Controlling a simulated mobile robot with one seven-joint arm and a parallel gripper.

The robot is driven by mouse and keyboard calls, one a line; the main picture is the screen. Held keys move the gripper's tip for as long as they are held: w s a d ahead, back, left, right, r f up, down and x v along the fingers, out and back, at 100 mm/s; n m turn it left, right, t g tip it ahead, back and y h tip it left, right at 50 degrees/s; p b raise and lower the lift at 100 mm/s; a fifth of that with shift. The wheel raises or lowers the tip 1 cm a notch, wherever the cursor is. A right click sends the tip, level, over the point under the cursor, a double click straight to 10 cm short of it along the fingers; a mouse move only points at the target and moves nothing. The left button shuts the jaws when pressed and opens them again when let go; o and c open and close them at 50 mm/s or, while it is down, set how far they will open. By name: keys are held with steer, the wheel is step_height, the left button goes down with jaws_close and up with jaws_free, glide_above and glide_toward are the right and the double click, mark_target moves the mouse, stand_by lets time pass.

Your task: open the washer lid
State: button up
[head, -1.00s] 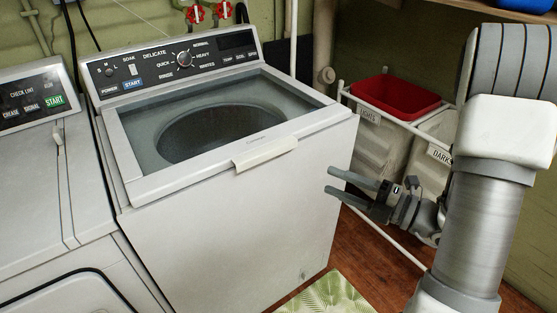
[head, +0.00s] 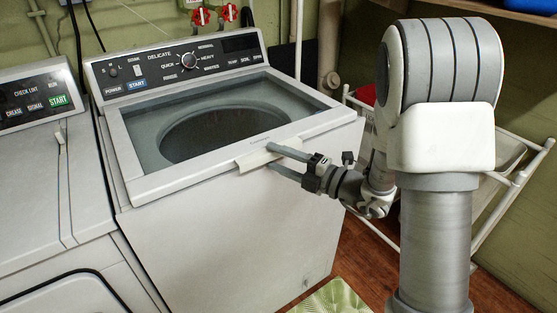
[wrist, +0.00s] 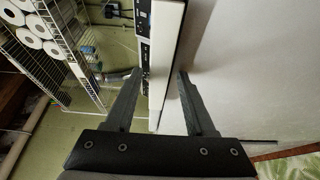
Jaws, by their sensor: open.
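The white top-loading washer (head: 220,235) stands in the middle of the head view. Its lid (head: 130,160), a pale frame around a dark window, lies flat and shut. A cream handle (head: 250,161) sticks out from the lid's front edge. My gripper (head: 270,158) is open at the handle's right end, one finger above it and one below. In the wrist view, my gripper (wrist: 160,73) has a finger on each side of a white strip at the washer's front edge (wrist: 167,50). I cannot tell whether either finger touches the handle.
A dryer (head: 50,200) stands close on the left. The control panel (head: 180,65) rises behind the lid. A white-framed hamper (head: 500,150) is partly hidden behind my arm on the right. A wire shelf (wrist: 55,50) with paper rolls shows in the wrist view.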

jaws_close()
steer(key=shift+f, duration=0.1)
steer(key=shift+f, duration=0.15)
stand_by(1.3)
